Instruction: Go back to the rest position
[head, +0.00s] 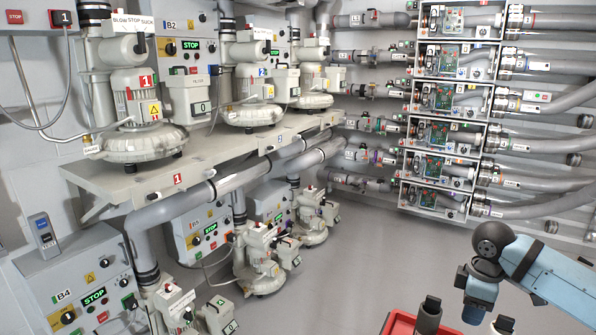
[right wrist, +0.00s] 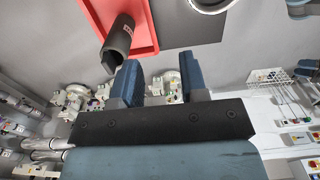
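My right arm (head: 545,270) comes in at the lower right of the head view, light blue with a black joint, its dark blue end pointing down. In the right wrist view my right gripper (right wrist: 163,78) shows two blue fingers standing well apart with nothing held between them. My left arm and left gripper are not in the head view.
A red tray (head: 393,322) with a black tube piece (head: 428,316) is at the bottom, close to my right arm; the tray (right wrist: 88,28) and tube (right wrist: 117,44) also show in the wrist view. Blowers (head: 140,100) line the left wall. The grey floor (head: 370,250) between is clear.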

